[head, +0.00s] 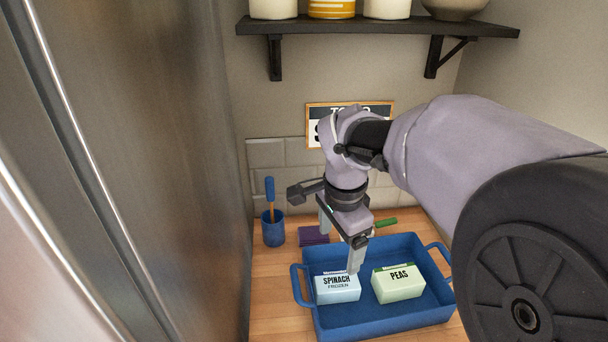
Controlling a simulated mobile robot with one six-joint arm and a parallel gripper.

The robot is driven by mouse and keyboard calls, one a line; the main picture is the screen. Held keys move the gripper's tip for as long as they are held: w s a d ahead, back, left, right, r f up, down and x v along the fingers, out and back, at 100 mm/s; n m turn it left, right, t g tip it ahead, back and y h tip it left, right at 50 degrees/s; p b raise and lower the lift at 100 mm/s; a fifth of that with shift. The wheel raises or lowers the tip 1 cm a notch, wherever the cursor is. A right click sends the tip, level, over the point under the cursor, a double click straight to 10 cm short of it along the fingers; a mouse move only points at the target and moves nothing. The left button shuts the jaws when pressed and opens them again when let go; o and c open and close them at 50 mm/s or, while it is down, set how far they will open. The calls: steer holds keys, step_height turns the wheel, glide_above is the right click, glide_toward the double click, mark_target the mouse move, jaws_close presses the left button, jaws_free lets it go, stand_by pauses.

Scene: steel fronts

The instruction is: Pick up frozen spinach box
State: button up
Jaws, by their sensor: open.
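The frozen spinach box (337,289) is a small light blue and white carton lettered "SPINACH FROZEN". It lies in the left part of a blue tray (385,322) with two side handles, on the wooden counter. My gripper (340,250) points down just above and behind the spinach box. Its jaws are open, with one finger reaching down near the box's back right corner. I cannot tell whether that finger touches the box. The other finger is partly hidden behind the gripper body.
A pale green peas box (399,285) lies right of the spinach box in the tray. A blue cup (273,229) with a blue-handled tool stands left behind it. A purple item (313,236) lies behind the tray. A steel front (150,170) rises at left; a dark shelf (380,26) hangs above.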

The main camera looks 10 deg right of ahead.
steer(key=w+f+m+g+h+p, duration=0.1)
steer(key=w+f+m+g+p, duration=0.1)
steer(key=w+f+m, duration=0.35)
steer(key=n+b, duration=0.2)
steer(key=b, duration=0.2)
glide_above(336, 281)
steer(key=shift+m, duration=0.25)
steer(key=f, duration=1.1)
steer(key=shift+w+a, duration=0.2)
steer(key=shift+w, duration=0.1)
steer(key=f+b, duration=0.1)
steer(key=f, duration=0.3)
steer(key=f+b, duration=0.1)
steer(key=f, duration=0.1)
steer(key=shift+s+d+b, duration=0.2)
steer(key=shift+d+b, duration=0.1)
steer(key=shift+r, duration=0.15)
steer(key=shift+c, duration=0.8)
steer(key=shift+r, duration=0.1)
steer(key=c, duration=1.7)
